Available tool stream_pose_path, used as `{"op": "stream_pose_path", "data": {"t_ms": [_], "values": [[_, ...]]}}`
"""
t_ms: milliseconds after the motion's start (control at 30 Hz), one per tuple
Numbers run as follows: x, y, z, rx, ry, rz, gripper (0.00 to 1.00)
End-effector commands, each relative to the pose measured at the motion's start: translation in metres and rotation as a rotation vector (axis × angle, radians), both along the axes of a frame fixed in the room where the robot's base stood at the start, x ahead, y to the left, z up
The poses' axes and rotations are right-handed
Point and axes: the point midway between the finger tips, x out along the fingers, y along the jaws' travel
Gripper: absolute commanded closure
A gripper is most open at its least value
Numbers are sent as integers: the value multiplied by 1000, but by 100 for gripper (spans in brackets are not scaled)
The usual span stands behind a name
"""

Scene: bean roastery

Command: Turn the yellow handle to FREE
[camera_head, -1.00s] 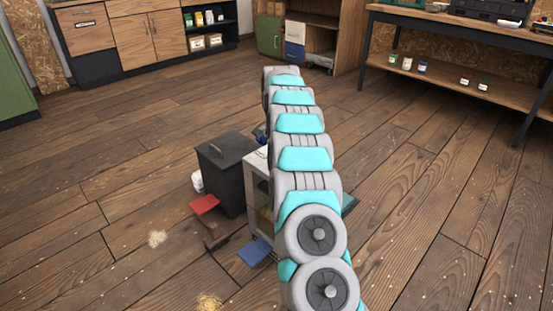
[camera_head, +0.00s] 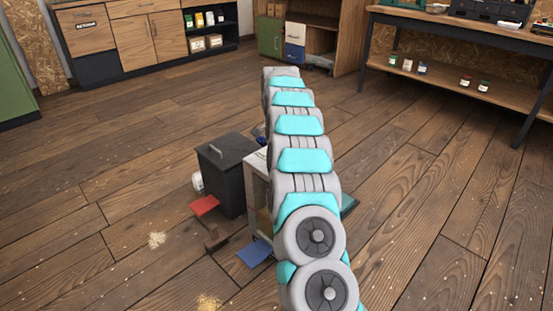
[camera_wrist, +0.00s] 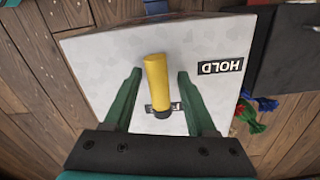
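The yellow handle (camera_wrist: 156,80) stands out from a pale panel (camera_wrist: 100,70) in the wrist view, its dark foot at the lower end. A HOLD label (camera_wrist: 220,66) is to its right, upside down. A second label (camera_wrist: 175,107) lies behind the handle's foot and is mostly hidden; only part of a letter shows, perhaps an F. My gripper (camera_wrist: 160,88) is open, one green finger on each side of the handle, with a gap on both sides. In the head view the pale cabinet (camera_head: 257,170) is partly behind my arm, which hides the handle and gripper.
A dark lidded bin (camera_head: 222,175) stands close left of the cabinet. A red piece (camera_head: 205,205) and a blue piece (camera_head: 255,252) are low at its front. Blue and green-red tufts (camera_wrist: 248,124) lie right of the panel. The wooden floor around is mostly clear.

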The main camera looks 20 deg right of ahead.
Motion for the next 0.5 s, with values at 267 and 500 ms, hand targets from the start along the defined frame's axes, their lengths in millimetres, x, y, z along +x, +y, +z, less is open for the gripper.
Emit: {"op": "stream_pose_path", "data": {"t_ms": [267,500], "values": [[0,-1,2,0,0,0,43],[1,-1,33,-2,-5,0,43]]}}
